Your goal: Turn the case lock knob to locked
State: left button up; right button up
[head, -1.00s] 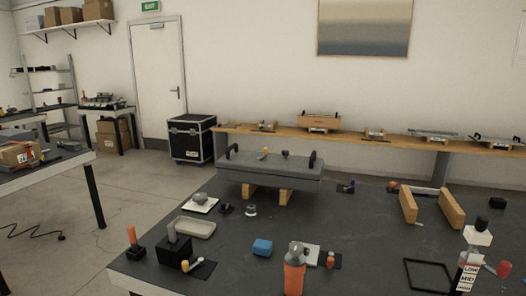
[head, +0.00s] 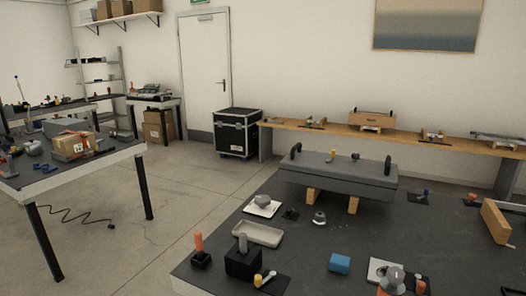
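A long grey case (head: 325,178) sits on two wooden blocks at the back of the dark table. Black handles stand near its two ends. Between them are a small yellow-topped knob (head: 333,154) and a small dark knob (head: 355,157). I cannot tell which of these is the lock knob, or how either is turned. Neither of my grippers is in view.
The dark table (head: 300,245) holds a beige tray (head: 257,234), a black block (head: 243,264), a blue block (head: 340,263) and wooden pieces (head: 495,221). Another table with a cardboard box (head: 73,146) stands left. Open floor lies between them.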

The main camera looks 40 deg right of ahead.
aim_at(356, 156)
jog(key=i+j+u, duration=0.15)
jog(key=i+u, duration=0.2)
jog(key=i, duration=0.7)
jog(key=i+l+u, duration=0.1)
jog(key=i+u, duration=0.2)
jog(key=i, duration=0.7)
jog(key=i+l+z, duration=0.1)
jog(key=i+z, duration=1.05)
jog(key=i+j+z, duration=0.2)
jog(key=z, duration=0.2)
jog(key=i+l+z, duration=0.15)
jog(key=i+z, duration=0.25)
jog(key=i, duration=0.25)
jog(key=i+z, duration=0.35)
jog(key=i, duration=0.3)
jog(key=i+j+u, duration=0.1)
jog(key=i, duration=0.95)
jog(key=i+j, duration=0.1)
jog(key=i, duration=0.9)
jog(key=i+j+z, duration=0.1)
jog(key=z, duration=2)
jog(key=i+j, duration=0.05)
jog(key=j, duration=0.05)
